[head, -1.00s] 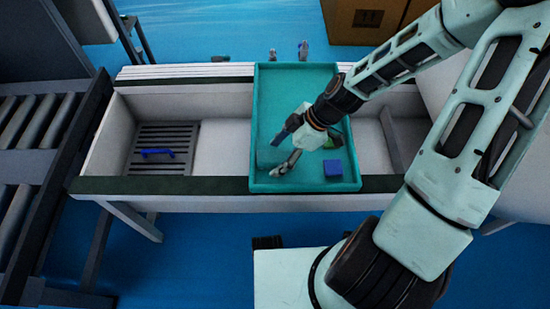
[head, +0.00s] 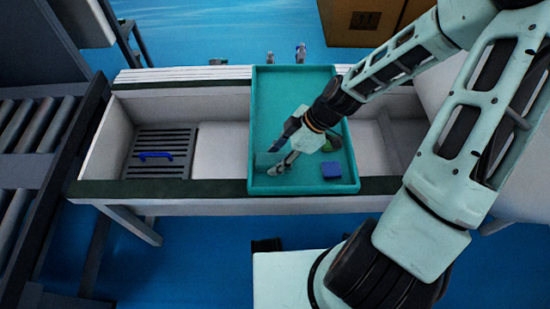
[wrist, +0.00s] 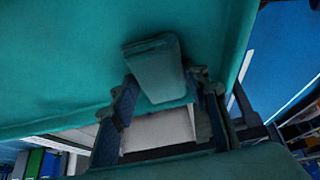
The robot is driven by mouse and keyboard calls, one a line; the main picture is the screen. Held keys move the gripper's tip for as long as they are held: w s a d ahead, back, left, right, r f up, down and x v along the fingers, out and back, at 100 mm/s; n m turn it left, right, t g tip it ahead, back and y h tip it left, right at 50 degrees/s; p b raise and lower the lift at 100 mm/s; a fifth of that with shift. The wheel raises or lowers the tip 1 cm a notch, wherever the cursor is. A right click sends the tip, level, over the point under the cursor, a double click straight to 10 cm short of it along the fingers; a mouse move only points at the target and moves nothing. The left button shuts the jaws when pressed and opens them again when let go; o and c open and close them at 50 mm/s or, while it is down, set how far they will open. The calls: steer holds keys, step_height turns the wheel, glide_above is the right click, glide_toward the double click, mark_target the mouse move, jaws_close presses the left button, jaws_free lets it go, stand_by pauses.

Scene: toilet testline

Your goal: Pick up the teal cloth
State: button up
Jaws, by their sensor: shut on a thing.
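The teal cloth (wrist: 155,70) shows in the wrist view as a folded, flat piece between my two fingers. In the head view it is a faint pale-teal patch (head: 268,160) beside the fingertips, hard to tell from the tray. My gripper (head: 277,163) is low over the front left part of the teal tray (head: 290,85), shut on the cloth. The fingers also show on both sides of the cloth in the wrist view (wrist: 165,105). I cannot tell whether the cloth is clear of the tray floor.
A blue block (head: 331,170) lies in the tray's front right corner. A dark green thing (head: 331,143) is partly hidden by my gripper. The tray sits across a white trough (head: 222,150). A blue handle-like thing (head: 155,155) lies on the grate at left.

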steer(key=shift+r, duration=0.5)
steer(key=r+p, duration=0.1)
steer(key=r, duration=0.1)
steer(key=s+r+p, duration=0.1)
steer(key=r, duration=0.1)
steer(key=shift+d+r+p, duration=0.1)
steer(key=shift+d+p, duration=0.05)
steer(key=shift+p, duration=0.25)
steer(key=s+d+r+p, duration=0.1)
steer(key=s+r+p, duration=0.3)
steer(key=p, duration=0.7)
steer(key=s+d+r+p, duration=0.1)
steer(key=s+r+p, duration=0.3)
steer(key=s+p, duration=0.4)
steer(key=shift+s+d+r+p, duration=0.2)
steer(key=shift+s+p, duration=0.2)
steer(key=shift+p, duration=1.05)
